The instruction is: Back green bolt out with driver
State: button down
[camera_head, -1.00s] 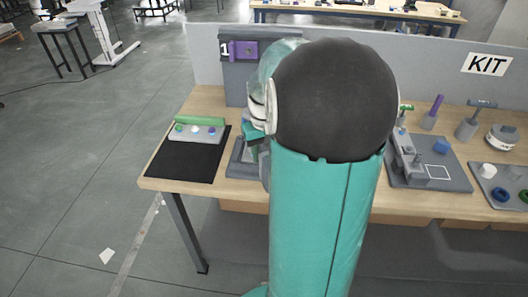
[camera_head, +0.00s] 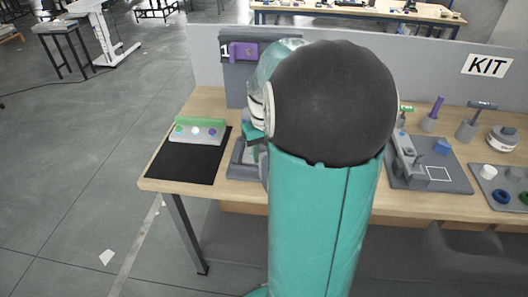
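My own arm fills the middle of the view and hides the centre of the workbench (camera_head: 215,102). My gripper is not visible; it is hidden behind the arm. No green bolt can be made out for certain. A small block with a green back strip and several coloured dots (camera_head: 197,131) sits on a black mat (camera_head: 181,165) at the bench's left end. A T-handled tool (camera_head: 469,121), possibly a driver, stands upright at the right. Whether a driver is in my gripper cannot be seen.
A purple fixture (camera_head: 243,51) marked 1 is on a grey panel behind the bench. A grey fixture base (camera_head: 243,163) shows partly left of my arm. At right are a grey plate with a blue block (camera_head: 442,147), a purple-handled tool (camera_head: 434,112) and a tray with rings (camera_head: 501,195).

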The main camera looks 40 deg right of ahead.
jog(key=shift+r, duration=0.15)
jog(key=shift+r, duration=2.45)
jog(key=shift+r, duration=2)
